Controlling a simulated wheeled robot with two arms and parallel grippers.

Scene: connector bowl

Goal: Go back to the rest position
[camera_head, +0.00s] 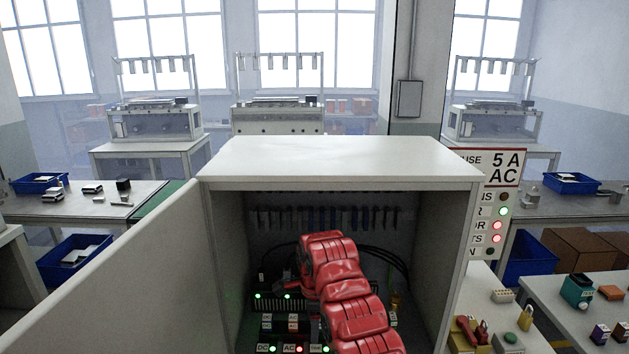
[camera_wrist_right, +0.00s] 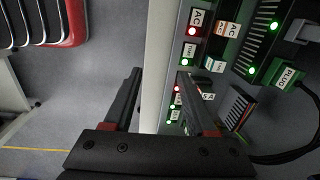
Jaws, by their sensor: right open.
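In the head view an open white cabinet (camera_head: 340,160) stands in the middle, with its door (camera_head: 150,285) swung out to the left. My red right arm reaches into it from below and hides part of the inside. In the right wrist view my right gripper (camera_wrist_right: 160,74) has its two black fingers spread apart. Nothing is held between them. A pale cabinet edge (camera_wrist_right: 165,40) lies behind the gap. Panel modules with AC labels and red and green lights show to the right, with a green PLUG connector (camera_wrist_right: 287,76). My left gripper is not in view.
A sign reading 5 A AC (camera_head: 503,167) and a column of lights are on the cabinet's right side. A table (camera_head: 548,290) with a padlock (camera_head: 525,317) and small parts stands at the right. Blue bins (camera_head: 570,183) sit on benches behind. Cables hang inside the cabinet.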

